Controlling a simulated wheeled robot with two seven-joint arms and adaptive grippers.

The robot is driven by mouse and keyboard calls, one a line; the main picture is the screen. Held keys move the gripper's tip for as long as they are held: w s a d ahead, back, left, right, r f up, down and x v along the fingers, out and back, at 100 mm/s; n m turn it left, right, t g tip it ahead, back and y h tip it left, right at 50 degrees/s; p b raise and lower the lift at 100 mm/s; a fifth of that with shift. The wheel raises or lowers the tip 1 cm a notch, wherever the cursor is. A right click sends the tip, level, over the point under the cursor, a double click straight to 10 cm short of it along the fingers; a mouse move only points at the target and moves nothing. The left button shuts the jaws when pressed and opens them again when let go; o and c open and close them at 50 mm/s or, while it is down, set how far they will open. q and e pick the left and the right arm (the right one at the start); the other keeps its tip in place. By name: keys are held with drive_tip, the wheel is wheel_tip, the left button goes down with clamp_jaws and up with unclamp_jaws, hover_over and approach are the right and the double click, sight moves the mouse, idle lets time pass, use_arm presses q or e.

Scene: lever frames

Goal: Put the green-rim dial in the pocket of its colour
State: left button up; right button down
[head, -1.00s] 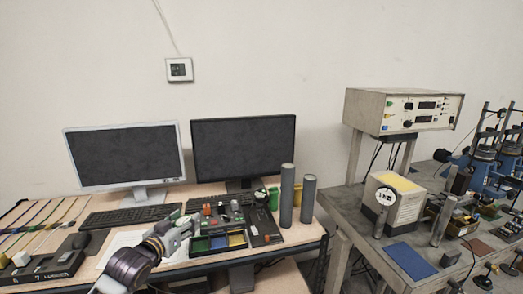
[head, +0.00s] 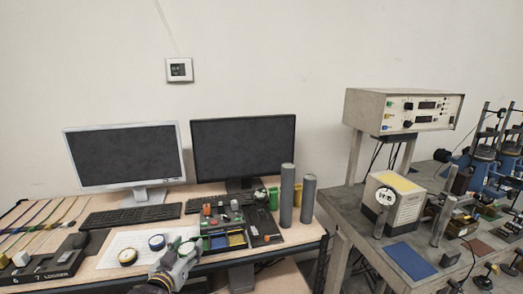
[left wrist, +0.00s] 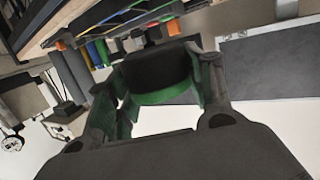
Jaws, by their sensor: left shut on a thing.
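The green-rim dial (left wrist: 160,82) is held between the fingers of my left gripper (head: 184,250), which is shut on it. In the left wrist view it shows a dark body with a green rim between the two fingers (left wrist: 160,92). In the head view the fingers partly hide it. The pocket tray (head: 205,247) lies just right of the gripper. It has a green pocket (head: 218,243), a blue pocket and a yellow pocket side by side; the dial is outside them. My right gripper is not in view.
A yellow-rim dial (head: 127,257) and a blue-rim dial (head: 157,242) lie on white paper left of my gripper. Two grey cylinders (head: 287,195) stand right of the tray. A keyboard (head: 125,217) and monitors (head: 243,148) are behind.

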use_arm(q)
drive_tip(key=s+d+f+n+y, duration=0.1)
drive_tip(key=s+f, duration=0.8)
drive_tip(key=f, duration=0.4)
drive_tip(key=shift+d+f+y, duration=0.15)
drive_tip(key=shift+f+y, duration=0.05)
drive_tip(key=shift+y, duration=0.1)
drive_tip(key=shift+r, duration=0.15)
idle(0.3)
